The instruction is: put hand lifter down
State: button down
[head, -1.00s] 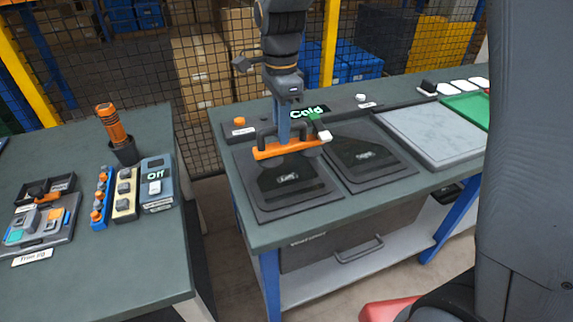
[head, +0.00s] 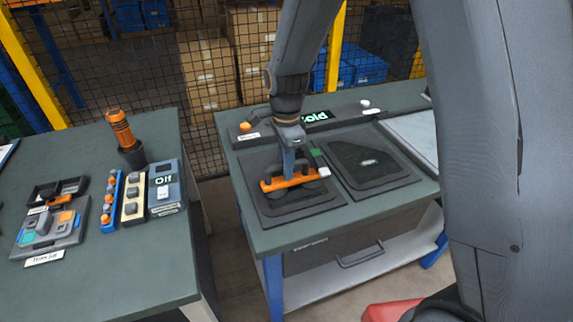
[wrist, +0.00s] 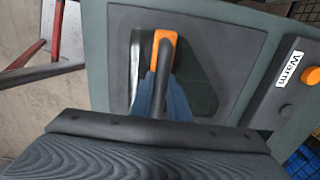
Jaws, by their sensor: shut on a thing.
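The hand lifter (head: 289,180) has an orange bar with a dark handle and round dark pads below. It is over the left dark plate (head: 257,204) on the bench; I cannot tell whether its pads touch the plate. My gripper (head: 290,162) points down from above and is shut on the lifter's handle. In the wrist view, the lifter's orange end (wrist: 165,42) shows beyond the dark handle, and blue fingers stand beside it. The lifter hides the left plate's label.
The right dark plate (head: 372,170) lies beside the left one. Behind are an orange knob (head: 245,126) and a lit display reading "Cold" (head: 316,116), partly hidden. A second table (head: 120,275) with an orange-handled tool (head: 120,128) stands left, across a gap.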

jog(key=c, duration=1.7)
grip_release()
notch_tip(320, 180, up, 12)
jog(key=b, duration=0.3)
jog(key=s+d+f+n, duration=0.2)
jog(key=s+d+n, duration=0.3)
jog(key=s+d+f+n, duration=0.3)
jog(key=s+d+n, duration=0.2)
jog(key=s+d+f+n+t, duration=0.1)
jog(key=s+d+f+n, duration=0.2)
jog(key=s+d+n, duration=0.1)
jog(key=shift+s+d+f+n, duration=0.2)
jog(key=shift+s+d+n, duration=0.2)
jog(key=shift+s+d, duration=0.15)
jog(key=shift+a, duration=0.1)
